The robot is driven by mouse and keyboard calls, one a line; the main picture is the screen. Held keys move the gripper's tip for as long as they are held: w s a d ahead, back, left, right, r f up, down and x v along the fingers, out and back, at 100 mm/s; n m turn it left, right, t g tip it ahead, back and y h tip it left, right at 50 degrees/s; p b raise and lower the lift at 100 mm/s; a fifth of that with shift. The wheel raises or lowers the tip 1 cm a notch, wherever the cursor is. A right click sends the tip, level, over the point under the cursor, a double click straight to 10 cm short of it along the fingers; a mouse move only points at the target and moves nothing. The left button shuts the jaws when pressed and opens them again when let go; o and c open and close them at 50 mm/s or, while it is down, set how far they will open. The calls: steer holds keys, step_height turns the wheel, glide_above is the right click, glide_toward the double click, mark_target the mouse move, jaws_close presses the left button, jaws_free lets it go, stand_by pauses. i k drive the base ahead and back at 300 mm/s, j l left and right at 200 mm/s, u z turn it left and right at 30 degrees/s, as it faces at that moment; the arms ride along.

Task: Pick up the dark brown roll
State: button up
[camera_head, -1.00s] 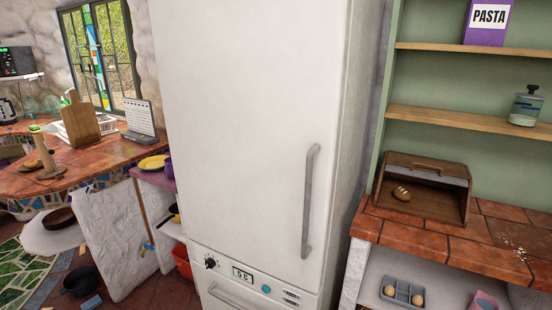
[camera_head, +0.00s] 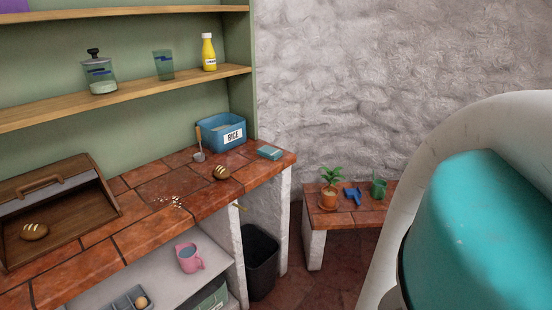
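Two rolls show in the head view. One brown roll with pale score marks (camera_head: 34,231) lies inside the open wooden bread box (camera_head: 75,208) at the left. Another brown roll with pale score marks (camera_head: 220,173) lies on the tiled counter (camera_head: 150,226), in front of the blue rice box (camera_head: 222,134). The counter roll looks a little darker, but the difference is slight. My gripper is not in view. A large part of my arm, white with a teal cap, fills the lower right and hides what is behind it.
A ladle (camera_head: 199,146) leans by the rice box, and a small teal item (camera_head: 269,153) lies right of it. Crumbs (camera_head: 175,202) lie on the counter. Below are a pink mug (camera_head: 189,258) and a black bin (camera_head: 261,262). A low bench (camera_head: 328,218) holds a potted plant (camera_head: 330,188).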

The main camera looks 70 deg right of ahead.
mark_target(222, 172)
steer(key=z, duration=1.2)
steer(key=l, duration=0.3)
steer(key=k+z, duration=0.05)
steer(key=k, duration=0.05)
